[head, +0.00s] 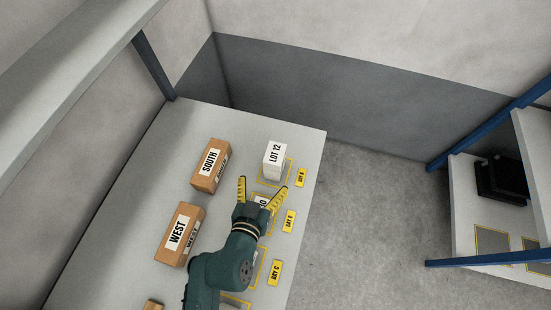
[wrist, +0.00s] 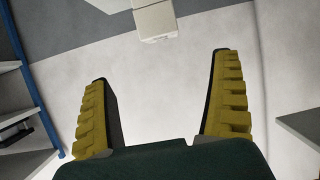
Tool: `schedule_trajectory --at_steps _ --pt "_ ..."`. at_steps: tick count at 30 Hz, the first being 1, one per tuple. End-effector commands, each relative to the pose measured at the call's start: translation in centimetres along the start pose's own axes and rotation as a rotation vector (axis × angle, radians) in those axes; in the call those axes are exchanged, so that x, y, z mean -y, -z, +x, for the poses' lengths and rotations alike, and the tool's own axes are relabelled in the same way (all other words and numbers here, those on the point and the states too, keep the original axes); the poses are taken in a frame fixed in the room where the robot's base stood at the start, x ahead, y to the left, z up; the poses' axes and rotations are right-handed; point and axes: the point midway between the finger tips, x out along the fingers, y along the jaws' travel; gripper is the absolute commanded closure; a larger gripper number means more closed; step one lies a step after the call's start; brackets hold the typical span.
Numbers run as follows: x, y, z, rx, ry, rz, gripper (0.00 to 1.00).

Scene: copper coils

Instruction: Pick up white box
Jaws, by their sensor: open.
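A white box (head: 274,160) labelled LOT 12 stands upright on the grey table near its far right corner. A second white label or box (head: 262,200) shows between my fingers, mostly hidden by my gripper. My gripper (head: 263,184) is open, with its yellow fingers spread, just nearer than the LOT 12 box and apart from it. In the wrist view my gripper (wrist: 160,68) is open with nothing between the fingers. A white box (wrist: 154,20) shows at the top centre there, beyond the fingertips; its label is not readable.
Brown boxes marked SOUTH (head: 210,165) and WEST (head: 180,234) stand left of my gripper. Yellow tags, such as BAY B (head: 289,221), line the right edge of the table (head: 175,128). A shelf with blue posts (head: 487,125) stands at the right, across open floor.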

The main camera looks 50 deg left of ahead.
Motion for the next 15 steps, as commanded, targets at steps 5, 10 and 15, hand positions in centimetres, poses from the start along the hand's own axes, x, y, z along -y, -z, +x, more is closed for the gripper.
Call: schedule_trajectory --at_steps 5,10,15 --pt "-0.1 0.2 4.5 -0.002 -0.003 0.003 0.06" --pt "-0.1 0.2 8.0 -0.002 -0.002 0.002 0.06" --pt "-0.1 0.0 9.7 0.001 -0.003 0.001 0.06"
